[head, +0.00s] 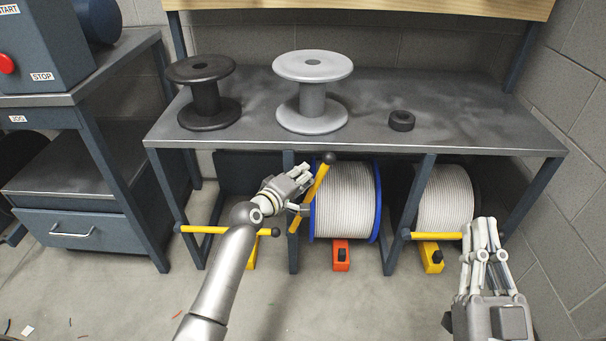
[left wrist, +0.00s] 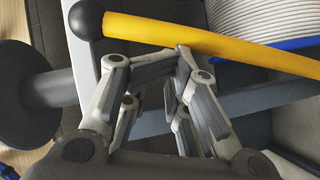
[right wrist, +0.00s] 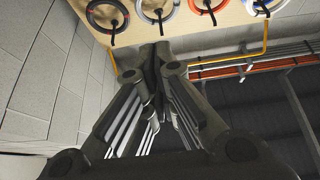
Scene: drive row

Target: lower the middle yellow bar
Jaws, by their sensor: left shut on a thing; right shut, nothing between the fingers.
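The middle yellow bar (head: 317,187) is tilted steeply, with its black ball end up and its lower end by a table leg. It stands in front of the blue-rimmed cable drum (head: 345,200). My left gripper (head: 306,184) is shut on the bar below the ball. In the left wrist view, the bar (left wrist: 215,43) crosses at the fingertips (left wrist: 182,55); the exact contact is partly hidden. The left yellow bar (head: 205,229) and right yellow bar (head: 440,236) lie about level. My right gripper (head: 484,225) is shut and empty at the right, its fingers pointing up.
A black spool (head: 205,95), a grey spool (head: 312,100) and a black ring (head: 402,121) are on the bench (head: 360,95). A white cable drum (head: 446,200) is under its right side. Orange (head: 340,258) and yellow (head: 432,262) blocks stand on the floor. A drawer cabinet (head: 75,215) is at left.

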